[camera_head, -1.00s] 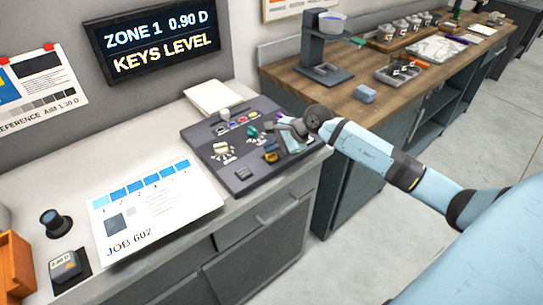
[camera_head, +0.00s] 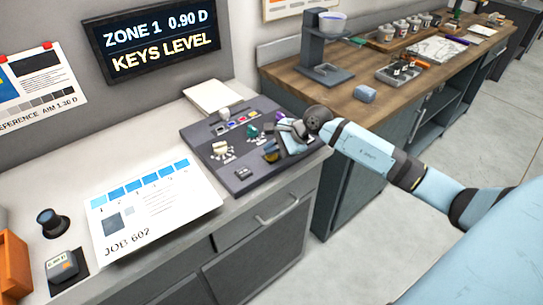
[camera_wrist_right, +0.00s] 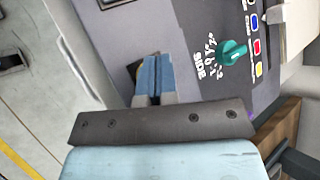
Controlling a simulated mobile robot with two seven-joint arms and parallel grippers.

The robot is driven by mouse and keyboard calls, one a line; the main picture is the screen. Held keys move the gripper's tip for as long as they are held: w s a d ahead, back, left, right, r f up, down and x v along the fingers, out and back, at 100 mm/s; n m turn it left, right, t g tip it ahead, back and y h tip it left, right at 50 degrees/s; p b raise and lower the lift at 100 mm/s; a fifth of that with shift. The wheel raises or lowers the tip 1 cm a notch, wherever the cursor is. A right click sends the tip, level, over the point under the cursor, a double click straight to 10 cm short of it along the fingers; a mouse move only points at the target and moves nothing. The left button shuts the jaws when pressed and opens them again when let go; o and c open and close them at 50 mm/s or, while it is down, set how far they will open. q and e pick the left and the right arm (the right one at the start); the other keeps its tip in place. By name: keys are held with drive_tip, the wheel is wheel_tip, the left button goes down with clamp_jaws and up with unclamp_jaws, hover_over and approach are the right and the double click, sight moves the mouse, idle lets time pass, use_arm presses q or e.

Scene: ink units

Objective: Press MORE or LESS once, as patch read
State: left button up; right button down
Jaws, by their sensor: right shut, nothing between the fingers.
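The dark control panel (camera_head: 218,172) lies on the left counter. A brass-yellow key (camera_head: 271,155) is near its front right, and a small dark key (camera_head: 243,173) is near its front edge. I cannot read MORE or LESS on either. My right gripper (camera_head: 275,146) is shut and empty, low over the panel at the yellow key. In the right wrist view its blue fingertips (camera_wrist_right: 153,72) partly cover that key; I cannot tell whether they touch it. The wall display (camera_head: 160,42) reads "ZONE 1 0.90 D, KEYS LEVEL". My left gripper is not in view.
A green knob (camera_wrist_right: 232,52) and a row of coloured buttons (camera_wrist_right: 257,45) sit beside the fingers. The job sheet (camera_head: 150,220) reads "JOB 602". The reference sheet (camera_head: 40,85) reads "AIM 1.30 D". A small meter (camera_head: 62,266) lies front left.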

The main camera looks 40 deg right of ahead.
sight(272, 157)
drive_tip(key=shift+f+b, duration=0.5)
drive_tip(key=shift+b, duration=0.05)
idle(0.7)
drive_tip(key=shift+r, duration=0.85)
drive_tip(key=shift+r+p, duration=1.2)
drive_tip(key=shift+r, duration=1.35)
